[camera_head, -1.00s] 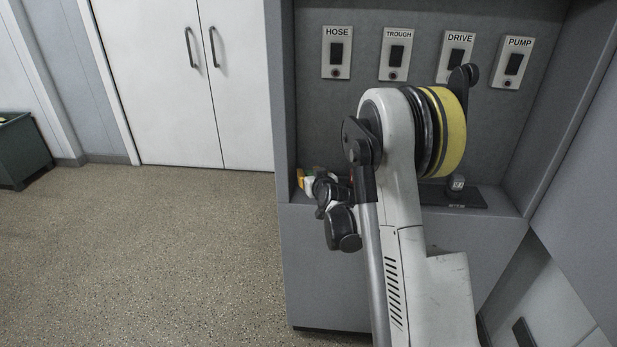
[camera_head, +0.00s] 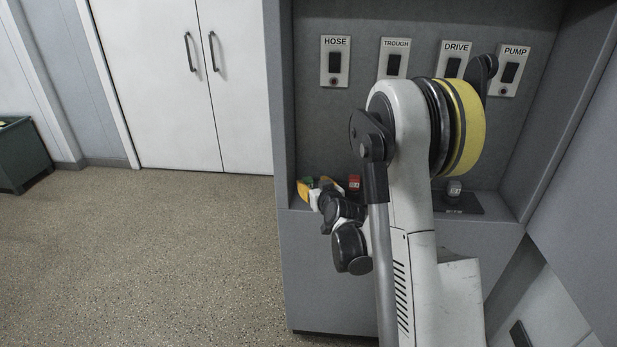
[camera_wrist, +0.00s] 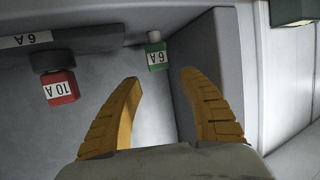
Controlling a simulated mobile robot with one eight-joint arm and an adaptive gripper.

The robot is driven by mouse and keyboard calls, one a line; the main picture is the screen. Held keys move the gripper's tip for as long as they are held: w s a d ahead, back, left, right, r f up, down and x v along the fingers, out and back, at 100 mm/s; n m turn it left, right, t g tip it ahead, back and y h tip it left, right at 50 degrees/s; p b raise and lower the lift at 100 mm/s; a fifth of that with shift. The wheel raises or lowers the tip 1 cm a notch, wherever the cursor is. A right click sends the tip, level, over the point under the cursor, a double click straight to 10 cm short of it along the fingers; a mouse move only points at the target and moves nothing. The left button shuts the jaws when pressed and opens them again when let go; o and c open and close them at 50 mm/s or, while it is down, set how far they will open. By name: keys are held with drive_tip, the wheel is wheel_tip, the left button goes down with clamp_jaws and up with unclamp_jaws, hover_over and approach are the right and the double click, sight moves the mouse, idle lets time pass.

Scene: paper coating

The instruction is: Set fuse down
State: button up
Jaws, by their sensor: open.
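A green fuse (camera_wrist: 156,55) with a white 6 A label sits in the wrist view just beyond and between my fingertips, apart from both fingers. It shows small in the head view (camera_head: 308,181), at the left end of the recess shelf. My gripper (camera_wrist: 160,76) is open, its yellow fingers spread with nothing between the pads. A red fuse (camera_wrist: 61,88) labelled 10 A is to the left in the wrist view; it also shows in the head view (camera_head: 354,183). A grey fuse (camera_head: 454,189) stands on a dark plate (camera_head: 474,205) at the right of the shelf.
Labelled switches hang on the recess back wall: HOSE (camera_head: 335,62), TROUGH (camera_head: 394,60), DRIVE (camera_head: 453,62) and PUMP (camera_head: 510,70). The recess side wall (camera_head: 279,120) stands close left of my gripper. A dark green bin (camera_head: 22,155) stands far left. The floor between is clear.

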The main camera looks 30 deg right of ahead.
drive_tip(key=s+a+r+n+g+y+p, duration=0.1)
drive_tip(key=s+a+r+g, duration=0.1)
drive_tip(key=s+a+r, duration=0.4)
drive_tip(key=s+a+r+n+g+y, duration=0.1)
drive_tip(key=s+a+r+y, duration=0.15)
drive_tip(key=s+a, duration=0.55)
drive_tip(key=s+a+g, duration=0.2)
drive_tip(key=s+a, duration=0.1)
drive_tip(key=s, duration=0.6)
drive_tip(key=s+a+r+g, duration=0.1)
drive_tip(key=s+a+g, duration=0.1)
drive_tip(key=s, duration=0.8)
drive_tip(key=shift+s+a, duration=0.3)
drive_tip(key=shift+a, duration=0.45)
drive_tip(key=shift+r+h, duration=0.1)
drive_tip(key=shift+h, duration=0.15)
